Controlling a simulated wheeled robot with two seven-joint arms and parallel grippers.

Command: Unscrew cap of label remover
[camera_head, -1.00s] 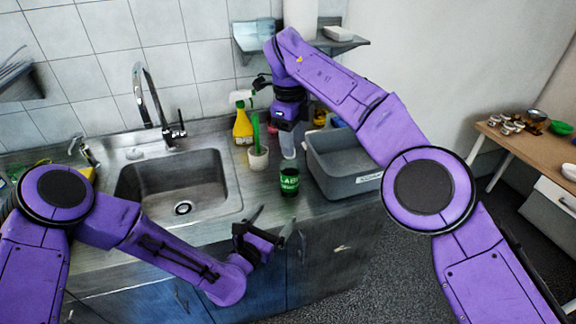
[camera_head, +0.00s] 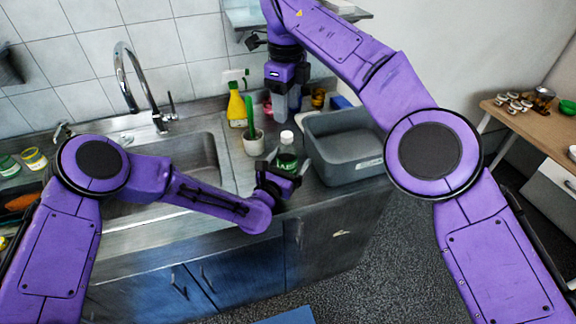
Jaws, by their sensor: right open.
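The label remover is a dark green bottle (camera_head: 287,153) with a white cap (camera_head: 287,137), upright on the counter left of the grey bin. My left gripper (camera_head: 284,167) is low at the bottle, with a dark finger on either side of it. Whether the fingers press on the bottle cannot be made out. My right gripper (camera_head: 284,104) points down, open, above and behind the bottle in the picture. Nothing shows between its fingers, and it is apart from the cap. The lower part of the bottle is hidden by my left gripper.
A grey bin (camera_head: 345,150) stands right of the bottle. A yellow spray bottle (camera_head: 237,107) and a white cup with a green brush (camera_head: 252,140) stand to its left. The sink (camera_head: 205,165) and faucet (camera_head: 135,85) lie further left. A wooden table (camera_head: 535,125) is far right.

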